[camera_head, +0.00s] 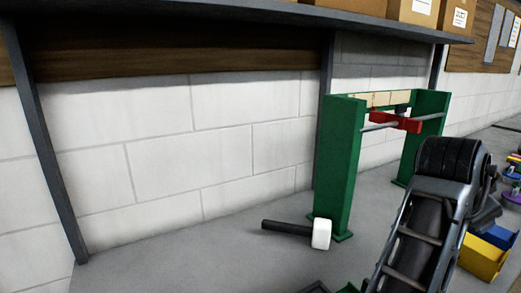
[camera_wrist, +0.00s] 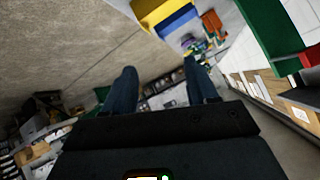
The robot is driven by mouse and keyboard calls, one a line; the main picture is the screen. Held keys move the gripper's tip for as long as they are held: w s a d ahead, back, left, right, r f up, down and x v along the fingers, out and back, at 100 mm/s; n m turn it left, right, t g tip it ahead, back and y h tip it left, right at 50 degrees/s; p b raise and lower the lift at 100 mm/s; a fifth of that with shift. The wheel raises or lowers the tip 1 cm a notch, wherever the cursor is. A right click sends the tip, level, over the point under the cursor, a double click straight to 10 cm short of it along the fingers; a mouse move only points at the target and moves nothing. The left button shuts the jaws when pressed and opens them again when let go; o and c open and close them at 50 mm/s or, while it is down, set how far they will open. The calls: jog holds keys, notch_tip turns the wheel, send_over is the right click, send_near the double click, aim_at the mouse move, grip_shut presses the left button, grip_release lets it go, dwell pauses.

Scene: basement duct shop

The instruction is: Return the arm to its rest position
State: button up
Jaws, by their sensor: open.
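My gripper (camera_wrist: 162,78) shows in the wrist view with its two dark blue fingers spread apart and nothing between them. Beyond the fingers are bins and small items, none touching them that I can see. In the head view my dark arm rises at the lower right, in front of the bench, beside the green stand. The fingers cannot be made out in the head view.
A green stand (camera_head: 340,165) with a red clamp (camera_head: 397,121) stands left of my arm. A white-headed mallet (camera_head: 321,233) lies at its foot. A yellow bin (camera_head: 483,257) is right of my arm. A shelf (camera_head: 200,12) runs overhead. The bench's left is clear.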

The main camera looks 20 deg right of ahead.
jog(key=s+a+f+n+t+y, duration=0.75)
jog(key=a+f+n+t, duration=0.65)
jog(key=n, duration=0.8)
jog(key=s+a+m+g+y, duration=0.1)
jog(key=s+a, duration=0.6)
jog(key=s, duration=0.4)
jog(key=s+a+y, duration=0.2)
jog(key=s+a, duration=0.5)
jog(key=s, duration=0.3)
notch_tip(320, 180, down, 10)
jog(key=b, duration=1)
jog(key=shift+s+a+r, duration=0.15)
jog(key=shift+s+a, duration=0.1)
jog(key=shift+s, duration=0.05)
jog(key=shift+h, duration=0.25)
